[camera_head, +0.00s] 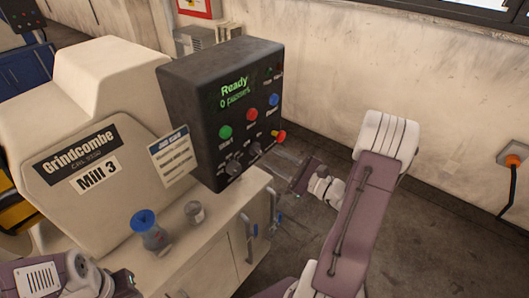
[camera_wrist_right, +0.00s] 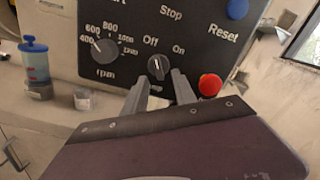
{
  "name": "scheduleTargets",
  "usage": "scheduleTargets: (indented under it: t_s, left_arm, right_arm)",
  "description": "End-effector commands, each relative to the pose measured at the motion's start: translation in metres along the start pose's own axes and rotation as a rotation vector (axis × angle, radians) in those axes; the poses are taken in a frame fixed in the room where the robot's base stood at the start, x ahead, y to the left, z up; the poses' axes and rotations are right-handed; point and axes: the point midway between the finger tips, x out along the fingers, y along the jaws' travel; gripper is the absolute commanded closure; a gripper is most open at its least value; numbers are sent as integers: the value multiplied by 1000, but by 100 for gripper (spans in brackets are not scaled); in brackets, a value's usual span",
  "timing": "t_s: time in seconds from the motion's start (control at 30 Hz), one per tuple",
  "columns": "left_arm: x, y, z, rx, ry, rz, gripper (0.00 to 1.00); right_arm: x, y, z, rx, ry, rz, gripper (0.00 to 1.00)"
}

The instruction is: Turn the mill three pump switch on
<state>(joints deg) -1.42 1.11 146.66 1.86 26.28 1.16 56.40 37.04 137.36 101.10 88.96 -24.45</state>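The Mill 3 control box (camera_head: 190,110) is dark, and its screen reads "Ready". The pump switch (camera_wrist_right: 158,67) is a dark rotary knob between the words "Off" and "On"; its grip stands roughly upright, and I cannot tell its exact setting. The switch also shows small in the head view (camera_head: 255,149). My right gripper (camera_wrist_right: 160,88) is open and empty, its two fingers pointing at the panel just below and either side of the switch. I cannot tell whether they touch it. My left arm shows at the bottom left of the head view; its fingers are not visible.
The rpm knob (camera_wrist_right: 104,47) is left of the switch, and a red mushroom button (camera_wrist_right: 210,85) is close on its right. A blue-topped container (camera_head: 150,232) and a small metal cup (camera_head: 194,212) stand on the cabinet. Open floor lies right of the mill.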

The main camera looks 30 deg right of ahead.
Motion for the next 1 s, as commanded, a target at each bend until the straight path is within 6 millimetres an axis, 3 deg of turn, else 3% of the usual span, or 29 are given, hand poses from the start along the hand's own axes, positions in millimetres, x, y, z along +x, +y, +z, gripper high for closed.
scheduleTargets:
  t_s: [0.2,0.53,0.67,1.0]
  left_arm:
    - [-8,0,-1,0,0,0,64]
    - [-8,0,-1,0,0,0,64]
    - [-8,0,-1,0,0,0,64]
    - [-10,0,-1,0,0,0,64]
  right_arm:
    - [36,0,1,-1,-1,4,67]
    - [43,0,0,-1,1,0,67]
    - [43,0,0,-1,1,1,100]
    - [43,0,1,20,0,1,100]
